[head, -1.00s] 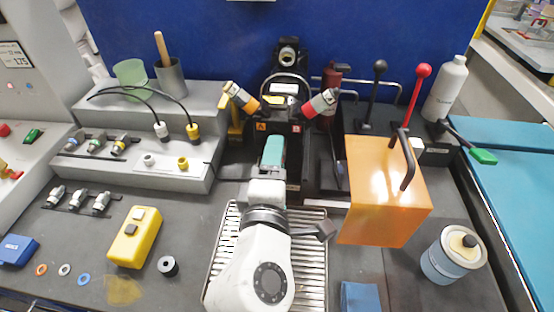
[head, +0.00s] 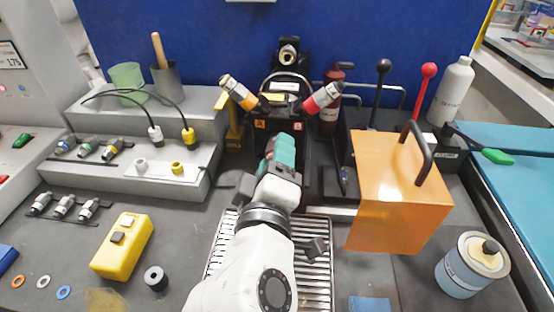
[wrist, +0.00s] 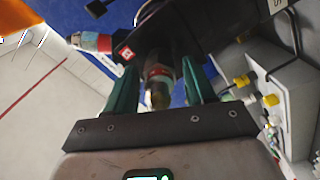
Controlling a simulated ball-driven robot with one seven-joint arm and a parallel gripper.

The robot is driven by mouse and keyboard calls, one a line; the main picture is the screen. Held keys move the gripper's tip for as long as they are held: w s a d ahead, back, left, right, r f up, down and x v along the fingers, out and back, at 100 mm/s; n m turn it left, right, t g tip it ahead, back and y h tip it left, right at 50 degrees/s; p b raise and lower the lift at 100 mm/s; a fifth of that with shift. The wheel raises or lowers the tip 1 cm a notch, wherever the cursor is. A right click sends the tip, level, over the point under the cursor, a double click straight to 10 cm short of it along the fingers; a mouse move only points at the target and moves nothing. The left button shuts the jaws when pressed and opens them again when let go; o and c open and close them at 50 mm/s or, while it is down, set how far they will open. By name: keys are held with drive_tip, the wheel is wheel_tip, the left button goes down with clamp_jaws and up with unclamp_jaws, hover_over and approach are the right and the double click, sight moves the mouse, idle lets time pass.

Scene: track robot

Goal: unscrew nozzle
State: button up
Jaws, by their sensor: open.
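My gripper (head: 281,150), with green fingers, is at the front of the black machine in the middle of the head view. In the wrist view my gripper (wrist: 160,72) is open, one finger on each side of a metallic nozzle with a red band (wrist: 158,84). I cannot tell whether the fingers touch it. In the head view my gripper hides this nozzle. A yellow-banded nozzle (head: 238,92) beside label A and a red nozzle (head: 323,97) beside label B angle outward on the machine. The red one also shows in the wrist view (wrist: 92,42).
A slatted metal grate (head: 316,262) lies under my arm. An orange box with a black handle (head: 395,200) stands close on the right. A grey stepped rack (head: 180,165) with connectors stands left.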

drive_tip(key=shift+m, duration=0.3)
drive_tip(key=shift+b, duration=0.4)
drive_tip(key=shift+f+m, duration=0.1)
drive_tip(key=shift+m, duration=0.3)
drive_tip(key=shift+m+b, duration=2.7)
drive_tip(key=shift+b, duration=0.05)
drive_tip(key=shift+m+b, duration=1.8)
drive_tip(key=shift+m, duration=0.2)
drive_tip(key=shift+s+d+r+m+b, duration=0.15)
drive_tip(key=shift+d+r+m+b, duration=0.05)
drive_tip(key=shift+m+b, duration=0.6)
